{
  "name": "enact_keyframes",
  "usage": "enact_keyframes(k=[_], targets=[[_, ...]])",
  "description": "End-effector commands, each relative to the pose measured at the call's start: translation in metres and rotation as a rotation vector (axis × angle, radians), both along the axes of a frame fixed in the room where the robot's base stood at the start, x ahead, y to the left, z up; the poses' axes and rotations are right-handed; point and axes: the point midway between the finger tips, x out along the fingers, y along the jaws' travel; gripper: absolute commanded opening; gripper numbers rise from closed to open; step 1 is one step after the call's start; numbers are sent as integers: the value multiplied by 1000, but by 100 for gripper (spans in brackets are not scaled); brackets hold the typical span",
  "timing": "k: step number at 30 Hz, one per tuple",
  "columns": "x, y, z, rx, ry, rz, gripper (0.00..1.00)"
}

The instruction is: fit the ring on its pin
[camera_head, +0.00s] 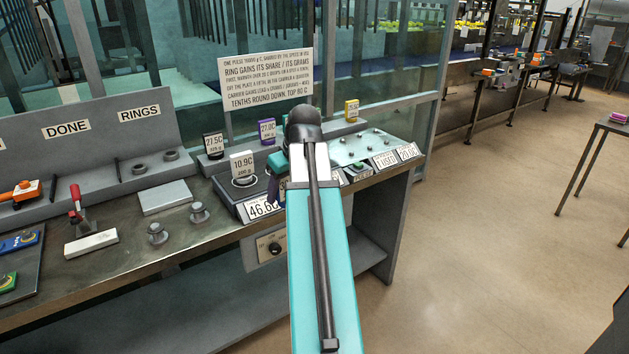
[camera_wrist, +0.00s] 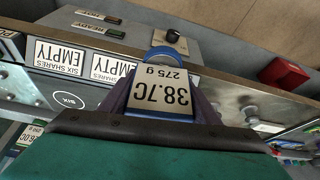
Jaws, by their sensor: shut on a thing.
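My gripper (camera_wrist: 163,88) is shut on a blue piece (camera_wrist: 166,54) with a white tag reading 38.7C, 275 g, in the wrist view. The tag looks upside down there, and the lower part of the piece is hidden. Two dark rings, one (camera_head: 139,168) and another (camera_head: 171,155), are on the grey panel under the RINGS label (camera_head: 139,113), far left of my gripper. A thin upright pin (camera_head: 117,168) stands beside them. I cannot tell which pin belongs to which ring.
A white block marked 10.9C (camera_head: 243,165) stands on a scale with a display (camera_head: 261,208). Tagged black (camera_head: 213,143), purple (camera_head: 267,130) and yellow (camera_head: 351,110) blocks stand behind. Two grey knobbed weights, one (camera_head: 157,233), and a red-handled clamp (camera_head: 77,205) are left. EMPTY cards (camera_wrist: 60,57) show in the wrist view.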

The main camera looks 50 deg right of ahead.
Motion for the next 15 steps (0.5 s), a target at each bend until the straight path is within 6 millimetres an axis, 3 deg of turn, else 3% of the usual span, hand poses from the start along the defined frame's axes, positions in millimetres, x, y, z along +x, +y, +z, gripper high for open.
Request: enact_keyframes(k=[3,15], targets=[[15,35,-3,0,0,19,26],[65,132,-12,0,1,65,26]])
